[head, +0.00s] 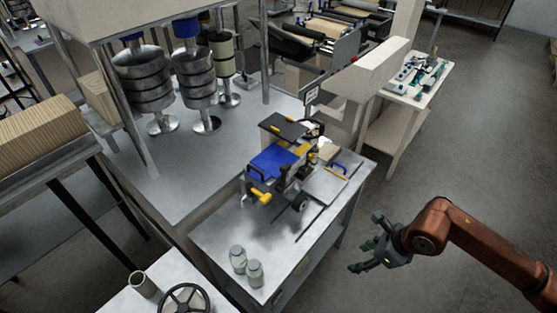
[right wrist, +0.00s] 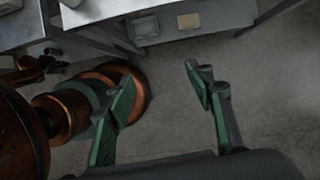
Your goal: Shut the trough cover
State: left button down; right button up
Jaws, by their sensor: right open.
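A small machine (head: 284,168) with a blue part (head: 272,162), a dark raised plate (head: 283,127) and yellow knobs stands on a grey metal table (head: 225,240) in the head view. A flat grey panel (head: 322,187) with small blue and yellow handles lies at its right side. I cannot tell for sure which part is the trough cover. My right gripper (head: 366,243) is open and empty, over the floor to the right of the table and apart from it. Its spread fingers also show in the right wrist view (right wrist: 160,87). My left gripper is not in view.
Two glass jars (head: 247,267) stand at the table's front. A handwheel (head: 184,299) and a cup (head: 143,284) are on a lower left surface. Metal rollers (head: 186,80) stand behind on the left. A side bench (head: 410,85) holds tools. The floor at right is clear.

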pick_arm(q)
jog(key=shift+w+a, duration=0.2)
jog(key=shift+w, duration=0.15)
